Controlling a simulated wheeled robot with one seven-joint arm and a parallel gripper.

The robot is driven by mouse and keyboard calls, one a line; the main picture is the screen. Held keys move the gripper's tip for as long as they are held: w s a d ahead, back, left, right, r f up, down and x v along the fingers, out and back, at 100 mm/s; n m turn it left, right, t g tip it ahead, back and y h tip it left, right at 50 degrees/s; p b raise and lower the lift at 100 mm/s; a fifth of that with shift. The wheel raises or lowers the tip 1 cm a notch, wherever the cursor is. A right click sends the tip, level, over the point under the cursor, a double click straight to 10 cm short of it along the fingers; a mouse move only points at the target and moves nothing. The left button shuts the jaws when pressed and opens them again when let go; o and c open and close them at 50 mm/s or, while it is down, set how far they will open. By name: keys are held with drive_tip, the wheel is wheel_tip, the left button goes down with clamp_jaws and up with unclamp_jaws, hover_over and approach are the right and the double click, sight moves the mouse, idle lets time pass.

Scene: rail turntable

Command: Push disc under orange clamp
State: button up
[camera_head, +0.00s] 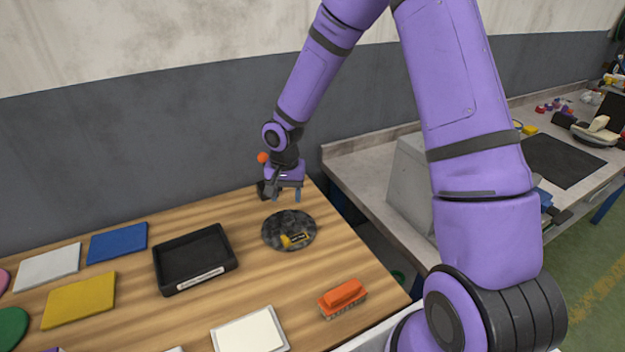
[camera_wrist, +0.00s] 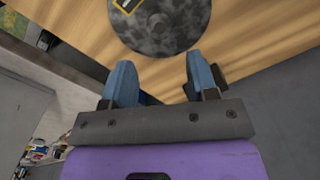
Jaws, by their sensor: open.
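The disc (camera_head: 278,238) is round, dark grey and mottled, with a yellow-edged label. It lies flat on the wooden table and also shows at the top of the wrist view (camera_wrist: 160,38). An orange knob (camera_head: 263,158) above a dark base (camera_head: 265,190), seemingly the orange clamp, stands behind the disc by the wall. My gripper partly hides it, and its jaw cannot be made out. My gripper (camera_head: 287,195) is above the table's back edge, between the clamp and the disc. In the wrist view its blue fingers (camera_wrist: 161,80) are apart with nothing between them.
A black tray (camera_head: 161,262) is left of the disc. An orange-topped brush (camera_head: 343,297) and a white pad (camera_head: 250,332) lie in front. Blue (camera_head: 118,242), yellow (camera_head: 79,300) and white (camera_head: 48,267) pads lie further left. The wall is close behind; a grey bench (camera_head: 360,160) is right.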

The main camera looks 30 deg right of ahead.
sight(288, 220)
drive_tip(key=shift+w+d+n, duration=0.15)
drive_tip(key=shift+n, duration=0.35)
wheel_tip(288, 220, down, 11)
drive_tip(key=shift+r, duration=0.1)
idle(0.5)
drive_tip(key=shift+c, duration=0.2)
clamp_jaws()
